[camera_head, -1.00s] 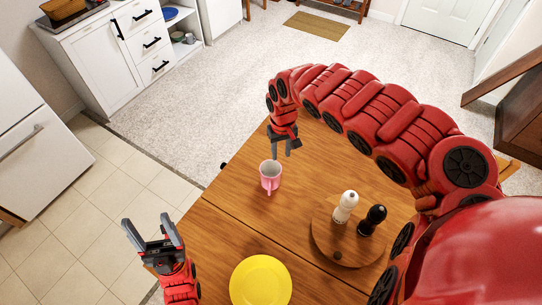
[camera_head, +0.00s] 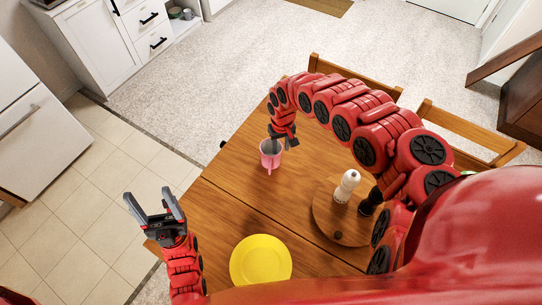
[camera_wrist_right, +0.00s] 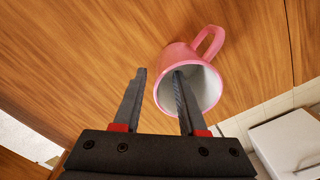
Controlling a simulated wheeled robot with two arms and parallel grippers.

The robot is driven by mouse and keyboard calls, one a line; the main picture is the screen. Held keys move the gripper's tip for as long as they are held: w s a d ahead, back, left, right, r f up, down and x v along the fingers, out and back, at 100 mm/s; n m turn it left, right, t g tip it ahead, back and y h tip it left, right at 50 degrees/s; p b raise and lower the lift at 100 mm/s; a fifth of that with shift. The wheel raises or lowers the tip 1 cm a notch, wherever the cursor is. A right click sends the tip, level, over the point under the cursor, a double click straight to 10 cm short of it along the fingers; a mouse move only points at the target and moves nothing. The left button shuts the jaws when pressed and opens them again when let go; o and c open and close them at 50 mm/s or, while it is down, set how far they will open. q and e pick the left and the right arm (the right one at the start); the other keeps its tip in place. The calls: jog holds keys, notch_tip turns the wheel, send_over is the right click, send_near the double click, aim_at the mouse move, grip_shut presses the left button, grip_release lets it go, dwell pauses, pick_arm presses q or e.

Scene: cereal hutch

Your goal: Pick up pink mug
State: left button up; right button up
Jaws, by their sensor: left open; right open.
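The pink mug (camera_head: 269,160) stands upright on the wooden table near its left edge. Its handle points toward the front in the head view. My right gripper (camera_head: 281,141) is right at the mug's rim, coming from behind it. In the right wrist view the mug (camera_wrist_right: 208,60) shows its white inside, and the jaws of my right gripper (camera_wrist_right: 158,88) are open. One finger reaches into the mug's mouth and the other is outside, with the near wall between them. I cannot tell whether they touch it. My left gripper (camera_head: 154,207) is open and empty, left of the table.
A yellow plate (camera_head: 261,260) lies at the table's front. A round wooden board (camera_head: 322,211) holds a white shaker (camera_head: 347,186) and a black shaker (camera_head: 372,201), right of the mug. Chairs (camera_head: 465,130) stand at the table's far side. The tabletop between mug and plate is clear.

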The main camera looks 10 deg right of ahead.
jog(key=shift+w+f+p, duration=0.1)
jog(key=shift+f+p, duration=0.45)
jog(key=shift+f, duration=1.65)
jog(key=shift+d+f, duration=0.15)
jog(key=shift+f, duration=0.3)
grip_shut()
